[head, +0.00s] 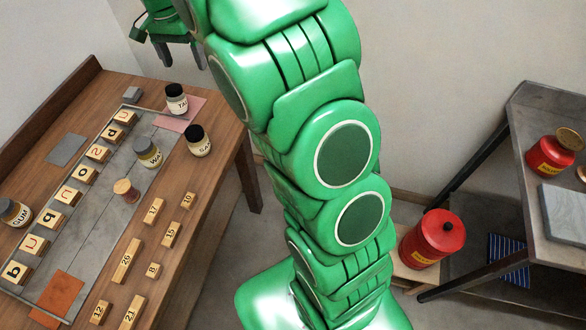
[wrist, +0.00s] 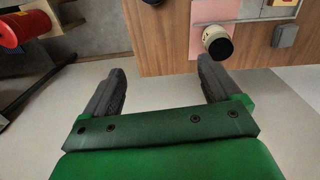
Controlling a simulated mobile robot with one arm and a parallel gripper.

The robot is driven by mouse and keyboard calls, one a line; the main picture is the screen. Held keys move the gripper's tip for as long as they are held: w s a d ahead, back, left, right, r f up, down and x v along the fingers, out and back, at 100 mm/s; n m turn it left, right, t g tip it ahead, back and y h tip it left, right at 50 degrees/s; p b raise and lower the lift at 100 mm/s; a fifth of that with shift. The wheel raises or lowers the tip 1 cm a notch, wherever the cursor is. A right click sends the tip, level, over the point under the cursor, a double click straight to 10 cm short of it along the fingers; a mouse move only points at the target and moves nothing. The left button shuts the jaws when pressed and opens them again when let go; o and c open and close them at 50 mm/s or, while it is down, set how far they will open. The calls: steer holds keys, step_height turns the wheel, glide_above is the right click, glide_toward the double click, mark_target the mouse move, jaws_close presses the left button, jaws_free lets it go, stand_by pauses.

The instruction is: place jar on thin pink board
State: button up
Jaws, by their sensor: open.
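A jar with a black lid and a label starting "TA" (head: 177,103) stands upright on the thin pink board (head: 191,119) at the far end of the left table. In the wrist view the same jar (wrist: 217,40) stands on the pink board (wrist: 202,42), near the table edge. My gripper (wrist: 160,80) is open. Nothing shows between its fingers, and it is clear of the jar, with the right fingertip nearest to it. Other jars on this table are a "WAX" jar (head: 148,155), a "SAN" jar (head: 199,143) and a "GUM" jar (head: 16,214).
Letter tiles (head: 74,196), numbered wooden blocks (head: 127,260) and an orange board (head: 60,296) lie on the left table. A red canister (head: 433,240) stands low at the right. Another red jar (head: 552,154) is on the right table. Floor lies between the tables.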

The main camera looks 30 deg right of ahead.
steer(key=s+d+n, duration=0.2)
steer(key=s, duration=1.2)
steer(key=s+d+r+n+g, duration=0.1)
steer(key=s+d+n, duration=0.1)
steer(key=s, duration=1.2)
steer(key=s+d+r+n, duration=0.1)
steer(key=s+d+n, duration=0.2)
steer(key=s, duration=1.1)
steer(key=shift+s+r+n, duration=0.25)
steer(key=shift+s+n, duration=0.1)
steer(key=shift+n, duration=0.35)
